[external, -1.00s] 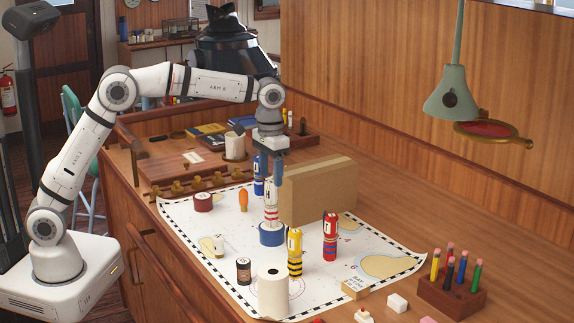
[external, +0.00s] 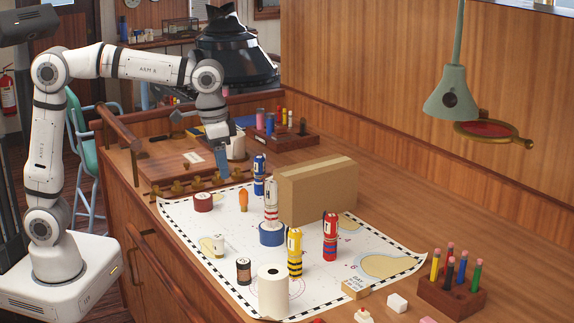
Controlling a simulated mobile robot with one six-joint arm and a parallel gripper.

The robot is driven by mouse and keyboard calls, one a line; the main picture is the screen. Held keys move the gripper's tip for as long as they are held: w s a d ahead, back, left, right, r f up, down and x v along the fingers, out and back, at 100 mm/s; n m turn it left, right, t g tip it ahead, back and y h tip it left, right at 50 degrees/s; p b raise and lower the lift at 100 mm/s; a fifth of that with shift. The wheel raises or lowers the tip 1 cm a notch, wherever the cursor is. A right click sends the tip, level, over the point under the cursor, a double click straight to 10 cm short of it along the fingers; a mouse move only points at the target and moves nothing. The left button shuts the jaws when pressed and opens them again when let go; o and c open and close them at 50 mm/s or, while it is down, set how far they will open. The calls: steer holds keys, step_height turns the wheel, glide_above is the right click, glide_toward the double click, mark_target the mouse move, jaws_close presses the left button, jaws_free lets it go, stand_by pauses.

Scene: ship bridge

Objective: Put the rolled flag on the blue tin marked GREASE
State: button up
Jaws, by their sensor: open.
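A white rolled flag with red bands (external: 271,202) stands upright on top of a blue tin (external: 271,236) on the chart. The tin's lettering is too small to read. Other rolled flags stand on the chart: a blue and white one (external: 259,178) behind, a yellow and black one (external: 294,252) in front, and a red and blue one (external: 330,238) to the right. My gripper (external: 223,174) is open and empty, up and to the left of the white and red flag, clear of it.
A cardboard box (external: 303,195) stands right behind the tin. A dark red tin (external: 203,202), an orange object (external: 243,201), a small dark jar (external: 244,271) and a white roll (external: 273,292) stand on the chart. A pencil block (external: 451,294) sits front right.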

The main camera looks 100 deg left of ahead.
steer(key=s+d+f+m+t, duration=0.1)
steer(key=s+d+f, duration=0.3)
steer(key=s, duration=0.6)
steer(key=s+d+f+m+t, duration=0.1)
steer(key=s+d+f+m, duration=0.3)
steer(key=s+d, duration=0.5)
steer(key=shift+s+d+f+m, duration=0.25)
steer(key=shift+s+f, duration=0.4)
steer(key=shift+s, duration=0.6)
